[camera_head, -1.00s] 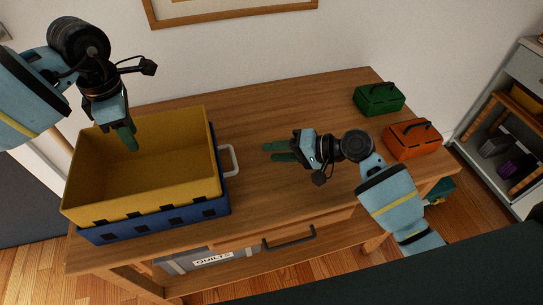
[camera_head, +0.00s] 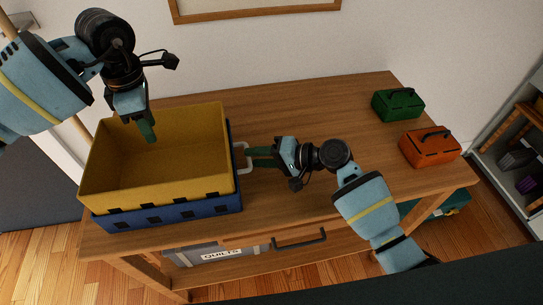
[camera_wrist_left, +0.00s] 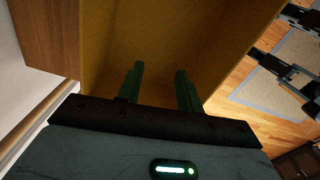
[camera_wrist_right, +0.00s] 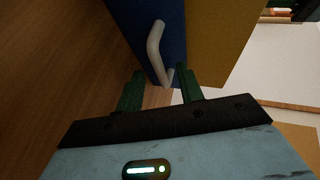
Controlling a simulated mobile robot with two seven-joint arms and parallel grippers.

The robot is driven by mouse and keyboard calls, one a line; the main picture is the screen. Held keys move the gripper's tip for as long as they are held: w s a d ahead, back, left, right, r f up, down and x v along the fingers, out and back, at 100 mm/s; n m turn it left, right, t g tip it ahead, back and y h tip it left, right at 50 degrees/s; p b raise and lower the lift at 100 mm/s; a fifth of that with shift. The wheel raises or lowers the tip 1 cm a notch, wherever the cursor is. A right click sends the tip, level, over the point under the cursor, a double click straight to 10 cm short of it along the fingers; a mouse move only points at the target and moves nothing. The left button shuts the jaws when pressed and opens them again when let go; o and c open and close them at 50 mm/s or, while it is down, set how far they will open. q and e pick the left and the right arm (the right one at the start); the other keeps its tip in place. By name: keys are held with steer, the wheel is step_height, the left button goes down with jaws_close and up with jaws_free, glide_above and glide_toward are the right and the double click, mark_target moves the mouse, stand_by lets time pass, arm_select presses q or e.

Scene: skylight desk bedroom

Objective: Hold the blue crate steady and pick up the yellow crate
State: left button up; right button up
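The yellow crate (camera_head: 150,192) is nested in the blue crate (camera_head: 195,209) on the left of the desk; only the blue crate's lower front and right side show. My left gripper (camera_head: 150,138) points down over the yellow crate's back-left part. In the left wrist view its fingers (camera_wrist_left: 160,72) are apart, with yellow wall beyond them; contact cannot be told. The blue crate has a pale handle (camera_head: 242,160) on its right side. My right gripper (camera_head: 252,157) is at this handle, open. In the right wrist view the handle (camera_wrist_right: 155,45) reaches down between the spread fingertips (camera_wrist_right: 159,78).
A green box (camera_head: 398,105) and an orange box (camera_head: 430,147) stand on the right of the wooden desk (camera_head: 330,100). The desk between my right arm and the wall is clear. A grey box labelled QUILTS (camera_head: 220,255) sits below the desktop.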

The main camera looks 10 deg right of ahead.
steer(key=shift+w+a+f, duration=0.1)
steer(key=shift+a, duration=0.25)
steer(key=shift+c, duration=0.3)
jaws_close()
stand_by(0.4)
